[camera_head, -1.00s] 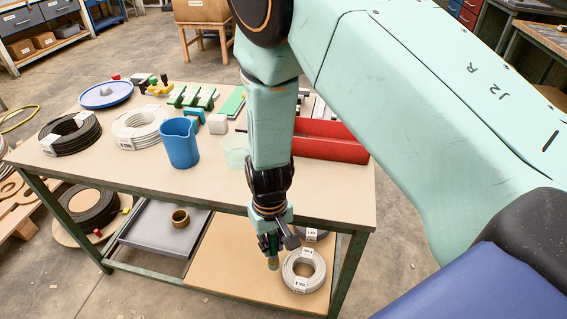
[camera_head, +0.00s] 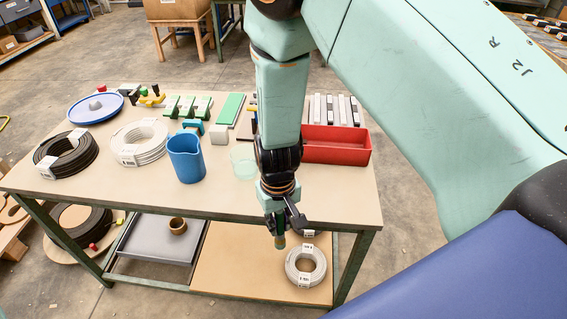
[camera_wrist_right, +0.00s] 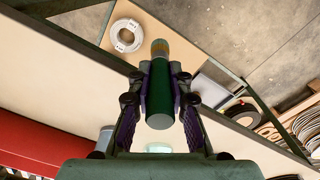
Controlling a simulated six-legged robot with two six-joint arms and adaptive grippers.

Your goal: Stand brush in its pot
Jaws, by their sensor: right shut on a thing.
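My right gripper (camera_head: 279,226) is shut on the brush, fingers pointing down, just in front of the table's front edge. In the right wrist view the brush's dark green handle (camera_wrist_right: 160,92) is between the two fingers, and its tan end (camera_wrist_right: 159,48) points away from the palm. In the head view only the brush's lower end (camera_head: 280,241) shows. A pale green translucent cup (camera_head: 243,162) and a blue jug (camera_head: 186,160) stand on the table, left of the right forearm. A small brown pot (camera_head: 178,226) stands on the lower shelf. Which one is the brush's pot I cannot tell. My left gripper is out of view.
A red bin (camera_head: 337,147) stands at the table's right. Wire coils (camera_head: 68,157) and a blue dish (camera_head: 95,107) are at the left. A white coil (camera_head: 306,265) lies on the lower shelf near the brush. The table's front strip (camera_head: 215,205) is clear.

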